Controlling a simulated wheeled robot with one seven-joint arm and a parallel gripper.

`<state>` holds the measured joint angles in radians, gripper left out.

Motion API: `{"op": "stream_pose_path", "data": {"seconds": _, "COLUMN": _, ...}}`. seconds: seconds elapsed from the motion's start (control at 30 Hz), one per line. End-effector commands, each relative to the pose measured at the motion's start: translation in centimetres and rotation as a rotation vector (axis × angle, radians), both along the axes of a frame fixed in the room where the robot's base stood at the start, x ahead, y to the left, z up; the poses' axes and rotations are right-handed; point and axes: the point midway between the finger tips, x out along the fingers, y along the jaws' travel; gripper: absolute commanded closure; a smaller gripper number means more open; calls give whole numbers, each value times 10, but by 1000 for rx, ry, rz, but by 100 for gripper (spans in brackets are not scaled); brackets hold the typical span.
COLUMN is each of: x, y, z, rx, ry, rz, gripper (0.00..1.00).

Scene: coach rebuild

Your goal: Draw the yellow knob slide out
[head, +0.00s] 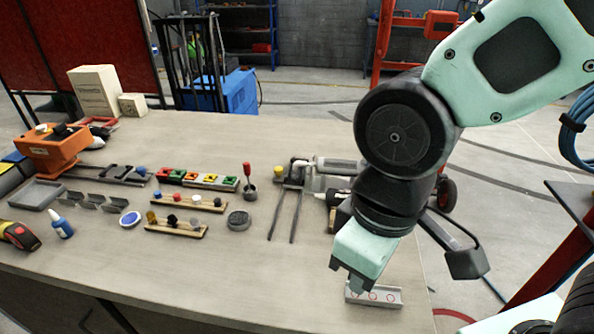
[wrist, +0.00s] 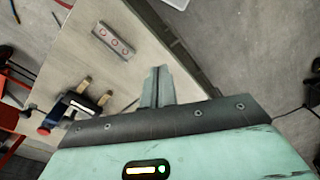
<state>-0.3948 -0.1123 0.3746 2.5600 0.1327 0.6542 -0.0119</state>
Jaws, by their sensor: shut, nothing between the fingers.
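A yellow knob (head: 277,171) sits at the back left end of a grey slide unit (head: 292,183) in the middle of the table in the head view. Two thin parallel rails (head: 283,215) run from the unit toward the front of the table. My gripper (head: 354,287) is to the right and in front of it, pointing down, well apart from the knob. In the wrist view my gripper's fingers (wrist: 157,88) are shut together and empty. I cannot make out the yellow knob in the wrist view.
A grey strip with red rings (head: 374,295) lies close beside my gripper, and also shows in the wrist view (wrist: 114,40). A grey cylinder tool (head: 335,164) lies right of the slide. The front middle table is clear.

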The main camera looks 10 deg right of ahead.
Motion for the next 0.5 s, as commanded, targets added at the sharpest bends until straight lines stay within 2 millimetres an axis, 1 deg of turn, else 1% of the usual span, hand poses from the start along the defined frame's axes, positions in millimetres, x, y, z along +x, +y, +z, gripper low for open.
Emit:
{"op": "stream_pose_path", "data": {"seconds": 0.33, "x": 0, "y": 0, "z": 0, "rx": 0, "ry": 0, "rz": 0, "gripper": 100}}
{"op": "stream_pose_path", "data": {"seconds": 0.37, "x": 0, "y": 0, "z": 0, "rx": 0, "ry": 0, "rz": 0, "gripper": 97}}
{"op": "stream_pose_path", "data": {"seconds": 0.4, "x": 0, "y": 0, "z": 0, "rx": 1, "ry": 1, "rz": -3, "gripper": 86}}
{"op": "stream_pose_path", "data": {"seconds": 0.43, "x": 2, "y": 1, "z": 1, "rx": 3, "ry": 3, "rz": -12, "gripper": 78}}
{"op": "stream_pose_path", "data": {"seconds": 0.47, "x": 4, "y": 3, "z": 2, "rx": 8, "ry": 8, "rz": -31, "gripper": 69}}
{"op": "stream_pose_path", "data": {"seconds": 0.5, "x": 10, "y": 6, "z": 5, "rx": 17, "ry": 18, "rz": -72, "gripper": 58}}
